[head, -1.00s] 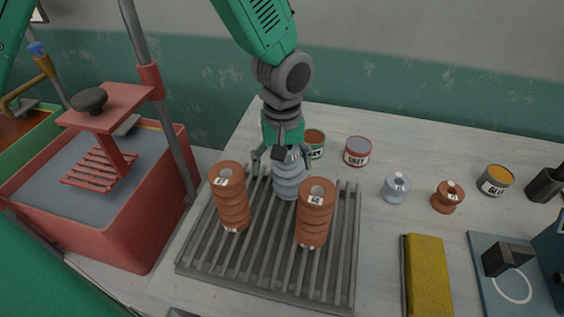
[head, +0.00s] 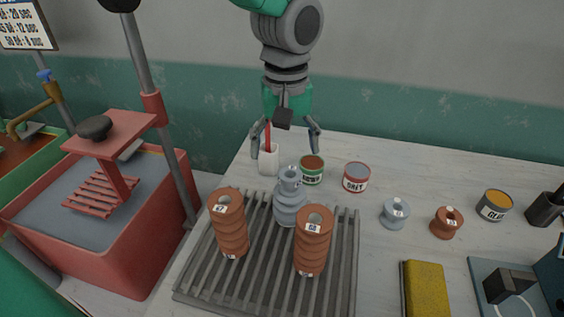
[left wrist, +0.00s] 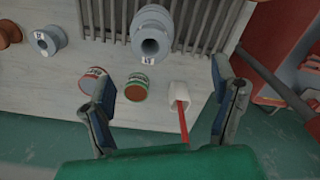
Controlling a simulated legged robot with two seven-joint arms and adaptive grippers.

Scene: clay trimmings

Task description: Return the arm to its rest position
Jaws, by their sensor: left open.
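My left gripper (head: 285,136) hangs open and empty above the back of the table, over the grey insulator-shaped piece (head: 290,205) and apart from it. In the left wrist view its two fingers (left wrist: 166,98) are spread with nothing between them but the view of the table edge and a white cup. The grey piece stands upright on the slatted rack, between and behind two brown ribbed pieces (head: 229,225) and (head: 312,242). It also shows in the left wrist view (left wrist: 150,30). My right gripper is not in view.
The slatted rack (head: 185,280) lies on the pale table (head: 375,250). Behind it are a white cup (head: 268,160) with a red stick and two cans (head: 312,170), (head: 356,178). Small spools, a glue can (head: 494,205) and a yellow sponge (head: 426,290) lie right. A red tank (head: 120,240) stands left.

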